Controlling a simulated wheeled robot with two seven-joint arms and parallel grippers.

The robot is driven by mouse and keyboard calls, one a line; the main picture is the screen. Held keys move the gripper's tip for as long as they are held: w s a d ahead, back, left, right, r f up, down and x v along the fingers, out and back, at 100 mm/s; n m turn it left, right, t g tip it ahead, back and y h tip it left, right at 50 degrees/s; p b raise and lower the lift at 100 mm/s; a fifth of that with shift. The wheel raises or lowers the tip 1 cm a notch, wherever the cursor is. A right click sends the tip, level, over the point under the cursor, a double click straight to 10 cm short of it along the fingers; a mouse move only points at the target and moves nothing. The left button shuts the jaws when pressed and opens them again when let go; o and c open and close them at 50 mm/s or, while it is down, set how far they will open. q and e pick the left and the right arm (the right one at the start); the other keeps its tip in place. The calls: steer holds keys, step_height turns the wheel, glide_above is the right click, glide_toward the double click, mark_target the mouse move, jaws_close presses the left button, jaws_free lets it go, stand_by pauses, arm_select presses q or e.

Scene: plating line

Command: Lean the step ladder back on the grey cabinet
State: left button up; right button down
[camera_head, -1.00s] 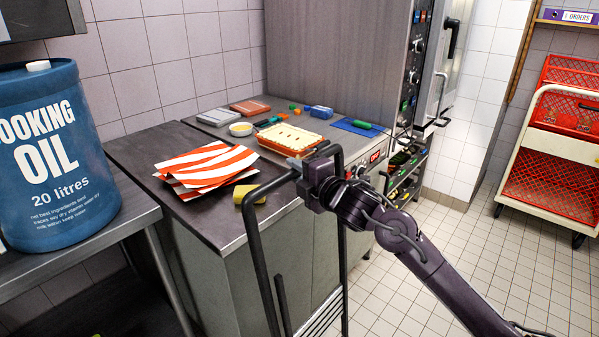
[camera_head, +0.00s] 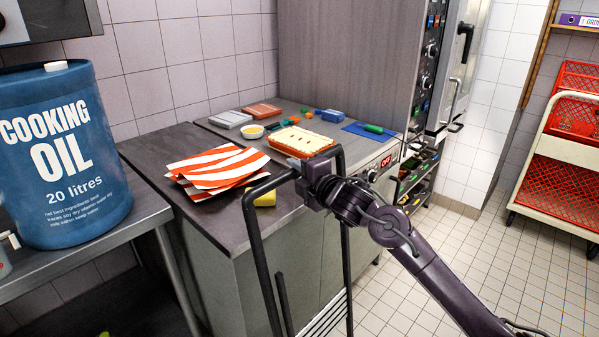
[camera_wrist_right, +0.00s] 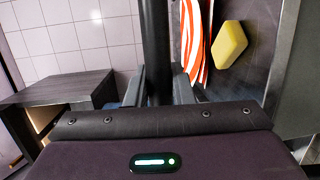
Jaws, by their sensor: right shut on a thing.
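The step ladder (camera_head: 262,268) is a dark tubular frame in the lower middle of the head view, with pale ribbed steps partly visible at the bottom edge. It stands in front of the grey cabinet (camera_head: 222,275); its feet are out of view, and I cannot tell whether it touches the cabinet. My right gripper (camera_head: 303,183) is shut on the ladder's upper frame. In the right wrist view, the dark ladder tube (camera_wrist_right: 155,45) runs between the fingers of my right gripper (camera_wrist_right: 157,88). My left gripper is not in view.
On the cabinet top lie a red-and-white striped cloth (camera_head: 215,168), a yellow sponge (camera_head: 265,199) and a filled tray (camera_head: 301,141). A blue oil drum (camera_head: 60,160) stands on a steel table at left. A red-crate trolley (camera_head: 560,165) stands right. Tiled floor between is clear.

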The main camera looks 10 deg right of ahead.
steer(key=shift+a+f, duration=0.15)
steer(key=shift+f, duration=0.55)
steer(key=shift+g, duration=0.3)
steer(key=shift+s+a+b+x, duration=0.1)
steer(key=shift+a+b+x, duration=0.1)
steer(key=shift+x, duration=0.95)
steer(key=shift+s+a+b+x, duration=0.15)
steer(key=shift+a+x, duration=0.05)
steer(key=shift+x, duration=1)
steer(key=shift+f, duration=0.2)
steer(key=shift+w+a, duration=0.15)
steer(key=shift+w+a+f, duration=0.25)
steer(key=shift+w, duration=0.15)
steer(key=shift+w+a+f+b, duration=0.1)
steer(key=shift+w+a+b, duration=0.3)
steer(key=shift+w+b, duration=0.1)
steer(key=c, duration=1.2)
jaws_free()
